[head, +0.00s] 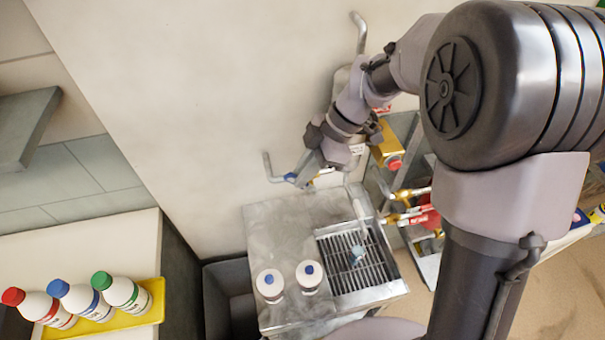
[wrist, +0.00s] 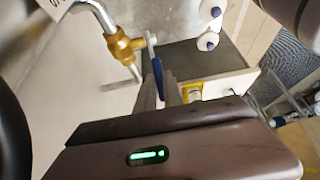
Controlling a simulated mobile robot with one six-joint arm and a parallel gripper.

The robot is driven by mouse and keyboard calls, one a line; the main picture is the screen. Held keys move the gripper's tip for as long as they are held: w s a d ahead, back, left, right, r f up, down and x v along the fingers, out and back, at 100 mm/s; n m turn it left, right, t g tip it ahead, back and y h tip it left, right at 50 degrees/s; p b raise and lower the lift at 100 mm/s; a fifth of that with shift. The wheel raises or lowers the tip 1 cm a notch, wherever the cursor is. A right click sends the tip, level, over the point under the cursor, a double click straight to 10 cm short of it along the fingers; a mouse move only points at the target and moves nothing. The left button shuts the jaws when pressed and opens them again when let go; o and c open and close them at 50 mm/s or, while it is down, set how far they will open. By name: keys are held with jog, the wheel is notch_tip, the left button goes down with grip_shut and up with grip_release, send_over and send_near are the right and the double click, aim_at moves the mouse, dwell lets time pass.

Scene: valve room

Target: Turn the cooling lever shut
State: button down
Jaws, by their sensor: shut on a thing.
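The blue lever (wrist: 157,66) sits on a brass valve (wrist: 122,46) on a bent metal pipe in the wrist view. In the head view only a small bit of the blue lever (head: 290,178) shows, beside the wall above the metal counter. My gripper (wrist: 160,88) is shut on the blue lever, with its fingers around the lever's lower part in the wrist view. In the head view my gripper (head: 303,174) reaches down and left to it, and my wrist hides most of the valve. A white tag with partly cut-off letters (wrist: 52,7) hangs near the valve.
Below is a metal counter (head: 285,235) with a drain grate (head: 355,262) and two blue-capped white bottles (head: 310,277). Red-handled brass valves (head: 415,215) and a yellow box (head: 387,147) stand close on the right. A yellow tray (head: 150,312) with capped bottles is at lower left.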

dwell(0.5)
jog(key=c, duration=1.5)
grip_release()
jog(key=shift+o, duration=0.2)
jog(key=shift+r, duration=0.4)
notch_tip(320, 180, up, 3)
jog(key=shift+r+p, duration=0.2)
jog(key=shift+p, duration=0.45)
jog(key=s+d, duration=0.2)
jog(key=s, duration=0.5)
jog(key=s+d, duration=0.3)
jog(key=s, duration=0.5)
jog(key=shift+d+r, duration=0.3)
jog(key=shift+r, duration=0.1)
